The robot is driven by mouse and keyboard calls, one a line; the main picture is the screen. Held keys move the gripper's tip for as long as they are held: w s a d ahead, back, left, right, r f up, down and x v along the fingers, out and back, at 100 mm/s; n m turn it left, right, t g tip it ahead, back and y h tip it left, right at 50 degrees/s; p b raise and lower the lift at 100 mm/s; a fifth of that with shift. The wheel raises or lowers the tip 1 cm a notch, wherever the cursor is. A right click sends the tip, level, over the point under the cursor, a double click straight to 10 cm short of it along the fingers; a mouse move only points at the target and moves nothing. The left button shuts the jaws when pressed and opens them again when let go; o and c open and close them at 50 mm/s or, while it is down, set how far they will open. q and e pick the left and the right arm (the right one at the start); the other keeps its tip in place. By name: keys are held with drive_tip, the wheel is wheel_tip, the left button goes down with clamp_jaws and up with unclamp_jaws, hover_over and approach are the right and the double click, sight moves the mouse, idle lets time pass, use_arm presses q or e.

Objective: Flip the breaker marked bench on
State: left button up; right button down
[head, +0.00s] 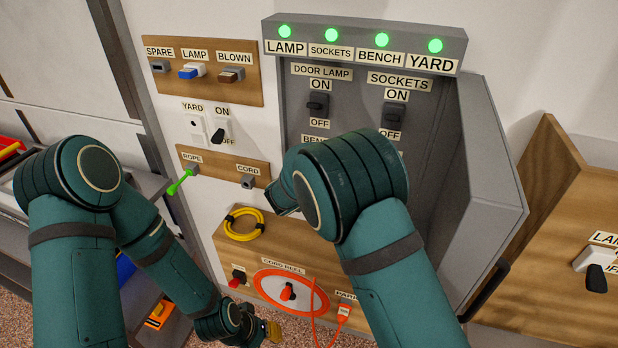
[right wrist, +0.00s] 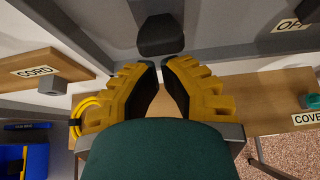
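The grey breaker box (head: 440,150) is open in the head view. Its bench label is partly visible, but my right arm hides the bench breaker below it. In the right wrist view a dark breaker lever (right wrist: 160,35) is just beyond my right gripper (right wrist: 160,65). Its yellow fingers come together at the tips with nothing visible between them; I cannot tell whether they touch the lever. The bench lamp (head: 381,40) on the box top glows green. My left gripper (head: 270,330) hangs low near the floor, its opening unclear.
The lamp breaker (head: 317,104) and sockets breaker (head: 394,114) are above my right arm. The box door (head: 490,170) stands open at the right. A yellow cord coil (head: 243,225) and cord reel panel (head: 229,246) are below. A wooden cord board (right wrist: 30,72) is at the left.

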use_arm(q)
drive_tip(key=shift+f, duration=0.1)
drive_tip(key=shift+r+p, duration=0.4)
drive_tip(key=shift+p, duration=0.05)
use_arm(e)
drive_tip(key=shift+r, duration=0.7)
